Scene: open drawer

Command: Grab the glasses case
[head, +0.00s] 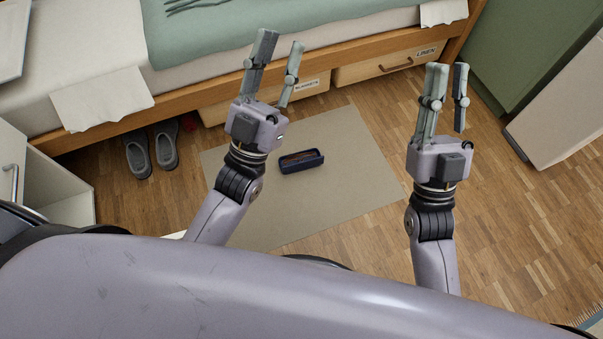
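The glasses case (302,161) is a small dark blue open-looking case with something brownish inside. It lies on the beige mat (335,200) on the floor, below and to the right of my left gripper in the picture. My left gripper (280,56) is open and empty, its fingers pointing up toward the bed. My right gripper (449,85) is open and empty, to the right of the mat. Neither gripper touches the case.
A bed (200,85) runs along the back, with two under-bed drawers, one labelled linen (385,66). Grey slippers (152,153) stand on the wooden floor at left. A white cabinet (60,190) is at the left edge, a green unit (525,45) at upper right. Floor at right is clear.

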